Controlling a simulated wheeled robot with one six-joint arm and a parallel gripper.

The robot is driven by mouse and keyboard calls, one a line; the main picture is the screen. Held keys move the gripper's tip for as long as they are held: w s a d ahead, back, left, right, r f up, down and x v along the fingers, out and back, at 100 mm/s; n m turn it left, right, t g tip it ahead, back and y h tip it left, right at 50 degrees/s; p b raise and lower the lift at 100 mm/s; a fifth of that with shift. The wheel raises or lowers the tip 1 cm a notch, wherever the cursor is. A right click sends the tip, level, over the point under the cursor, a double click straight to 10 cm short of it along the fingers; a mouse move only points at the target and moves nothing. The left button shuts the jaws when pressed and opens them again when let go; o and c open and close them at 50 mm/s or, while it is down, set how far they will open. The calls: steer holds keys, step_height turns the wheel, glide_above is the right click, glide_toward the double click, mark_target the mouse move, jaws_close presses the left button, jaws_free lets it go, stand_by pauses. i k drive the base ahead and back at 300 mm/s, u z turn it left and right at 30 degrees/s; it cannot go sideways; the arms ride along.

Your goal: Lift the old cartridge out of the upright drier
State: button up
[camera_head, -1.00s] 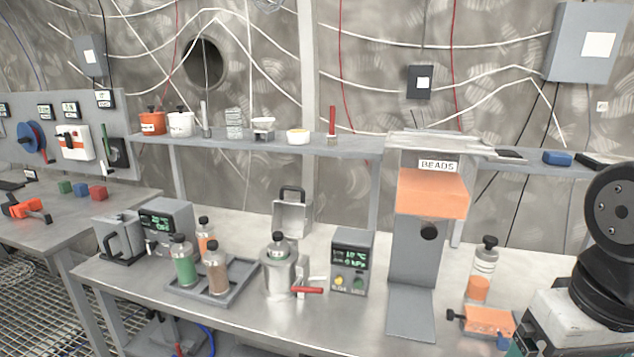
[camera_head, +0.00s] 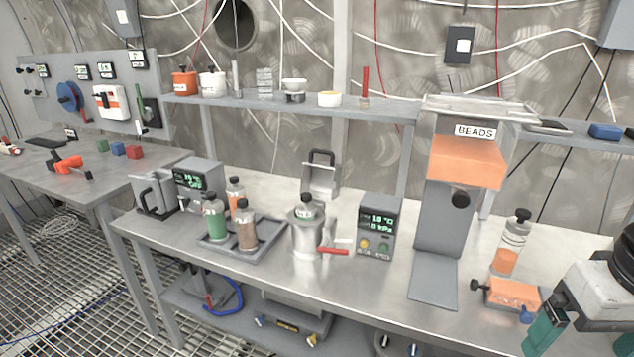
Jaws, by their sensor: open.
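A steel cylindrical vessel (camera_head: 306,243) with a red side lever stands mid-bench. A black-knobbed cartridge top (camera_head: 307,205) sticks up out of it; its lower part is hidden inside. A clear cylinder with orange beads (camera_head: 509,247) and a black knob stands upright at the right, behind an orange block (camera_head: 512,293). No label shows which of these is the drier. My gripper (camera_head: 582,343), with teal fingers, is at the lower right corner, open and partly cut off. It is right of the orange block and far from the steel vessel.
A grey tray (camera_head: 268,248) holds green, brown and orange bottles left of the vessel. A display box (camera_head: 378,226) and the tall BEADS dispenser (camera_head: 437,220) stand between the vessel and my gripper. A shelf (camera_head: 300,105) runs behind. The bench front before the vessel is clear.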

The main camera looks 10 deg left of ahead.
mark_target(306, 210)
steer(key=z, duration=3.05)
steer(key=k, duration=2.15)
steer(key=u, duration=2)
steer(key=i, duration=0.45)
steer(key=z, duration=0.05)
